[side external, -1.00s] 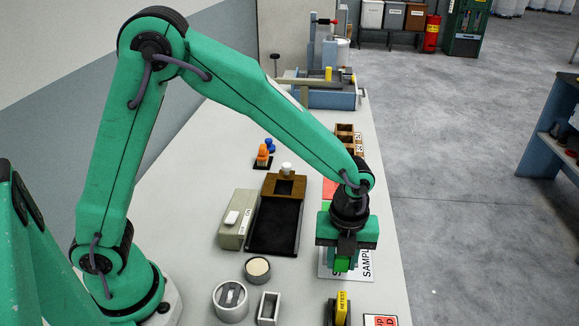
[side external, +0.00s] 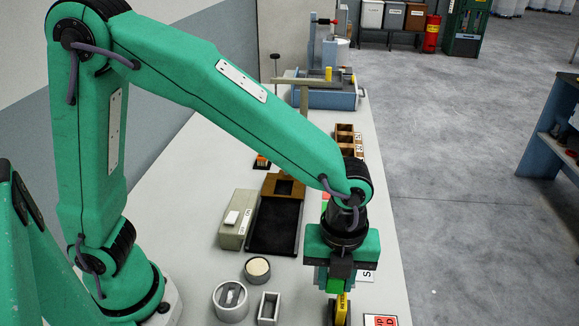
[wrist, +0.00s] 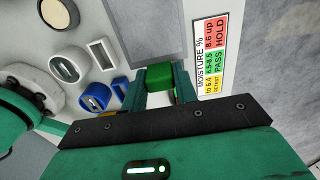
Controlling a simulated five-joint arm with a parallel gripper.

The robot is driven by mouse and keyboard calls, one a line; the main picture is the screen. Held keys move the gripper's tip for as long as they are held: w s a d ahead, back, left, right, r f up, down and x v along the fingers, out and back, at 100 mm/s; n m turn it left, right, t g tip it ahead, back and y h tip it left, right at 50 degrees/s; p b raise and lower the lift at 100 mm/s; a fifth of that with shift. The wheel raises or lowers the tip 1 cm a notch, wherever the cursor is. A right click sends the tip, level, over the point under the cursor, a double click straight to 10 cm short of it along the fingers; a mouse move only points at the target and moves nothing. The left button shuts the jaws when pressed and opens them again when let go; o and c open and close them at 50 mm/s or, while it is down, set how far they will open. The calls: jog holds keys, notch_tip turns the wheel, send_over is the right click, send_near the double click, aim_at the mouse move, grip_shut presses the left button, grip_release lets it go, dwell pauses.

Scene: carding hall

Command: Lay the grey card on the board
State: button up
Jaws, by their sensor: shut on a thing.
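A flat grey panel (wrist: 148,28) shows beyond the fingertips in the wrist view. I cannot tell whether it is the grey card or part of the board. No grey card is clear in the side view.
A moisture chart (wrist: 209,58) lies right of the gripper. A white ring (side external: 230,300), a round cream-topped dish (side external: 257,269) and a rectangular frame (side external: 268,307) stand left. A black tray (side external: 273,228) and a grey box (side external: 236,232) are behind. Blue holders (wrist: 95,96) sit left in the wrist view.

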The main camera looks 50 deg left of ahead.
jog(key=shift+a, duration=0.1)
jog(key=s+a+r, duration=0.1)
jog(key=s+a, duration=0.1)
jog(key=a, duration=1)
send_over(273, 242)
notch_tip(273, 242, down, 7)
jog(key=shift+w+r, duration=0.1)
dwell(0.4)
jog(key=shift+f, duration=2)
jog(key=shift+f, duration=0.1)
jog(key=o, duration=1)
jog(key=shift+c, duration=0.2)
